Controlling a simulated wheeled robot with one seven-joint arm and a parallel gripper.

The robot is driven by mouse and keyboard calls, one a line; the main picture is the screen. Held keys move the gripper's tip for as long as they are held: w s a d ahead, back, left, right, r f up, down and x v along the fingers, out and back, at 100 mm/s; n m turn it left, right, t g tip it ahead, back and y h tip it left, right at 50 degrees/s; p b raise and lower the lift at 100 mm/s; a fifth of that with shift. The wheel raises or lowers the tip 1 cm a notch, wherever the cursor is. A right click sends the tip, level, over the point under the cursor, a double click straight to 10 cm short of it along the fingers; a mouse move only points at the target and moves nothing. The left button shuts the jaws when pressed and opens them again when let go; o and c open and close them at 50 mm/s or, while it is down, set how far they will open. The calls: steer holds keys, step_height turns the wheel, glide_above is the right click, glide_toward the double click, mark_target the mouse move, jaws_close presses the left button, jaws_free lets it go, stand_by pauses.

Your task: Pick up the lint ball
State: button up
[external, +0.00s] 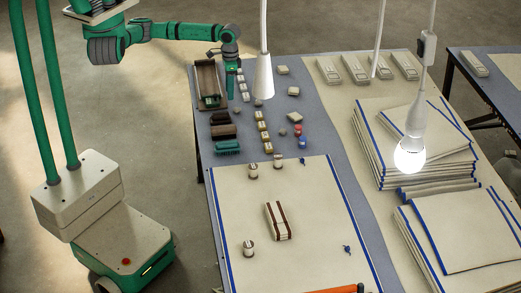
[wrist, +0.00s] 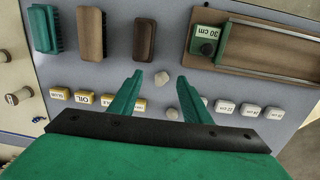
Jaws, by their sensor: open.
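A small pale, roundish lint ball (wrist: 162,78) lies on the grey-blue table top in the wrist view, between the tips of my green gripper (wrist: 159,82). A second pale lump (wrist: 172,113) lies closer to the gripper's palm, also between the fingers. I cannot tell for certain which of the two is the lint ball. My gripper is open, with nothing held. In the external view my gripper (external: 232,84) points down over the table's far left part, next to the wooden tray. The height of the fingertips above the table is hard to tell.
A green brush (wrist: 45,30) and two brown brushes stand beyond the fingers. A wooden tray (wrist: 270,48) with a "30 cm" tag lies right of them. Labelled blocks (wrist: 85,97) line both sides. A hanging lamp (external: 264,78) is right of my arm.

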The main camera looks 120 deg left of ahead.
mark_target(237, 109)
steer(key=f, duration=0.3)
steer(key=w+a+f+n, duration=0.1)
steer(key=f, duration=0.2)
steer(key=a+f+n, duration=0.1)
steer(key=f, duration=0.2)
steer(key=shift+w+a+f+y, duration=0.1)
steer(key=shift+w+f+y, duration=0.1)
steer(key=shift+w+y, duration=0.1)
jaws_close()
